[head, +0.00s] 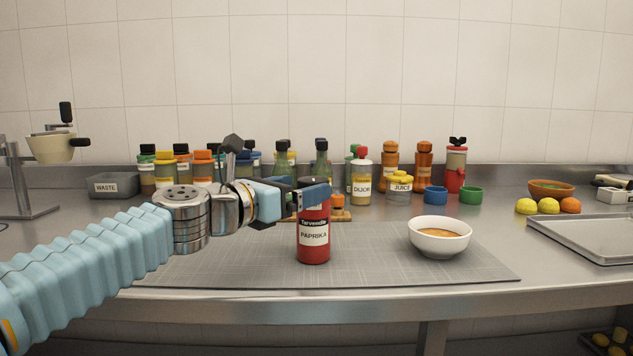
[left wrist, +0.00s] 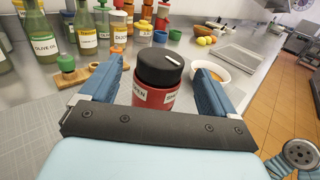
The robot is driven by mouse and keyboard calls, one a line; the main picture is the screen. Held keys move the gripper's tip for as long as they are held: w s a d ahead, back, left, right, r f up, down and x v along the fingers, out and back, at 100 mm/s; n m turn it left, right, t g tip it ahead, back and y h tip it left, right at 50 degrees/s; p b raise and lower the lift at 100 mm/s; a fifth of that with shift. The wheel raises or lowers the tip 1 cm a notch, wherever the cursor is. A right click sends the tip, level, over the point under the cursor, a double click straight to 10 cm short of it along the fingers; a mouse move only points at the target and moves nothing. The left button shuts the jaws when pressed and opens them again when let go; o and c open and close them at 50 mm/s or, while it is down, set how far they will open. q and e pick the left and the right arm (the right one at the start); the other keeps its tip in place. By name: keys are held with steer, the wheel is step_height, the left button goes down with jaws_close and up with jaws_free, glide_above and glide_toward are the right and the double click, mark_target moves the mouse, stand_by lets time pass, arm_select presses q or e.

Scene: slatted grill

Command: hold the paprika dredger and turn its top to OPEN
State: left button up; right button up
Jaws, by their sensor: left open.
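The paprika dredger (head: 313,242) is a red cylinder with a PAPRIKA label, upright on the grey mat (head: 240,262). Its dark top is mostly hidden by the gripper in the head view. In the left wrist view the black lid (left wrist: 160,66) shows a white mark, with white labels on the red body (left wrist: 152,98) below it. The label wording is only partly readable. My left gripper (head: 316,193) is open at the dredger's top. Its two blue fingers stand either side of the dredger, with gaps visible in the left wrist view. My right gripper is not in view.
A white bowl (head: 440,247) of orange-brown contents stands right of the dredger. Behind are a wooden board (head: 341,214), a Dijon bottle (head: 361,188), a juice jar (head: 399,194) and several other bottles. The mat is clear between dredger and bowl and along the front.

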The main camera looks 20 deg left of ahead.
arm_select(q)
steer(key=x, duration=0.5)
steer(key=shift+w+d+p, duration=0.1)
steer(key=shift+w+p, duration=0.05)
steer(key=shift+p, duration=0.2)
steer(key=c, duration=1.2)
steer(key=o, duration=1.3)
